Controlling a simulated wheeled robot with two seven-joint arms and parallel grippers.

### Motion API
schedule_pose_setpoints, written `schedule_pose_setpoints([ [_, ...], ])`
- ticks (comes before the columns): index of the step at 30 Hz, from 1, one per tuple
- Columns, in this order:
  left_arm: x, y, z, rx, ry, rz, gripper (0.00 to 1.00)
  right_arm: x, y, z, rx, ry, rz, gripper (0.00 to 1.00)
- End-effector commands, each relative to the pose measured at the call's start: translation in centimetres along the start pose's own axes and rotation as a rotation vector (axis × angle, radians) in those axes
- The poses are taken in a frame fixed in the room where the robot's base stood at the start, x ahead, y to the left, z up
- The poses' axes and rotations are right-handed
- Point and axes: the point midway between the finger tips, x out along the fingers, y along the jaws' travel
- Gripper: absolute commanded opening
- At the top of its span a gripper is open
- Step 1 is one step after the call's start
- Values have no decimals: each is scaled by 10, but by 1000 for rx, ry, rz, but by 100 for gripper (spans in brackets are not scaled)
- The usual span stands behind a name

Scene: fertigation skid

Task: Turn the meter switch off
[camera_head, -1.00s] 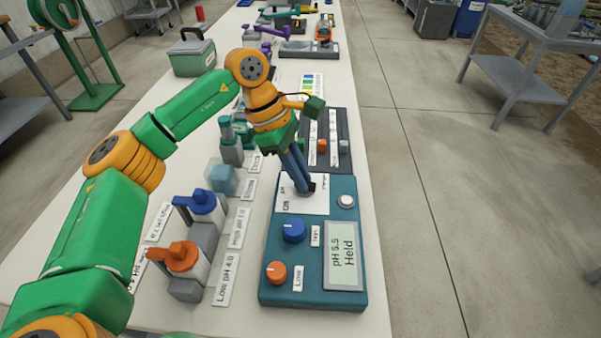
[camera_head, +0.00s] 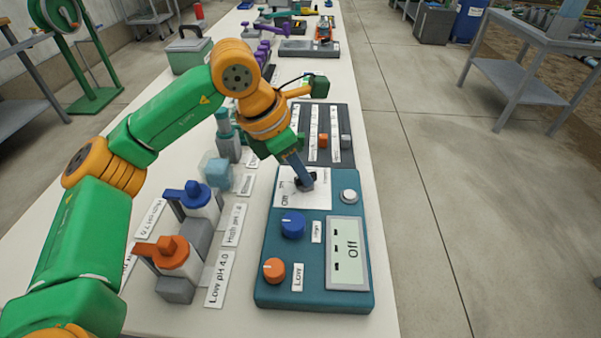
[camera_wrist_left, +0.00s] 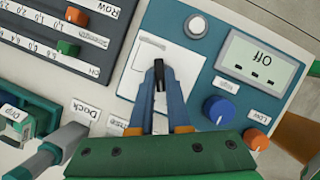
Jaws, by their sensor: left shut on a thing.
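The teal meter (camera_head: 310,275) lies on the white bench, and its display (camera_head: 347,252) reads "Off" with dashes. The black meter switch (camera_wrist_left: 159,76) stands on a white label plate (camera_head: 290,199) at the meter's far end. My left gripper (camera_head: 307,183) reaches down onto that plate. In the left wrist view its blue-grey fingers (camera_wrist_left: 160,88) are shut around the switch lever. The fingers hide part of the switch in the head view. My right gripper is not in view.
A blue knob (camera_head: 292,225), an orange knob (camera_head: 274,269) and a round white button (camera_head: 348,195) are on the meter.

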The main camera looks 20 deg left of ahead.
Motion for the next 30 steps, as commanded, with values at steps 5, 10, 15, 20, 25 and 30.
schedule_pose_setpoints([
  [5, 2, -2, 0, -115, 0, 49, 0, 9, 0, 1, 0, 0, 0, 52],
  [10, 1, -2, 0, -203, 0, 85, 0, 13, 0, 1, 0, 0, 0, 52],
  [15, 1, -3, 0, -260, 1, 108, 0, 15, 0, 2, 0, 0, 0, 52],
  [20, 0, -3, 0, -288, 1, 119, 0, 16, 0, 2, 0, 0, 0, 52],
  [25, 0, -3, 0, -298, 2, 123, 0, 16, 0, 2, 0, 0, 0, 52],
  [30, 0, -3, 0, -299, 2, 123, 0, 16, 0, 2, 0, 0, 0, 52],
])
